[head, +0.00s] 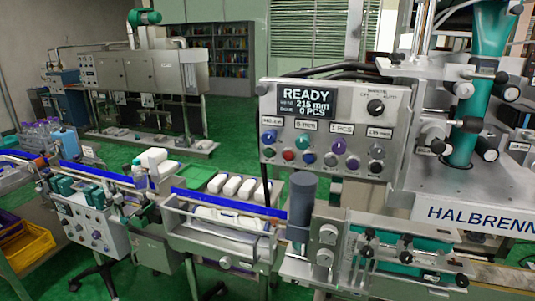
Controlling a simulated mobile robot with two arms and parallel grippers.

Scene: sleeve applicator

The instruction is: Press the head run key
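The control panel (325,168) of the sleeve applicator stands right of centre in the head view. Its dark display (307,103) reads READY, with 215 mm and 0 PCS. Small white labels are above the upper row. No legible marking shows which is the head run key. A black selector knob (375,106) is at the upper right of the panel. Neither of my grippers is in view.
A dark grey cylinder (303,195) stands upright below the panel. A conveyor (225,203) with blue rails and a tray of white items runs left. The machine body marked HALBRENN (480,195) and a green tube (478,100) are at right. Green floor shows behind.

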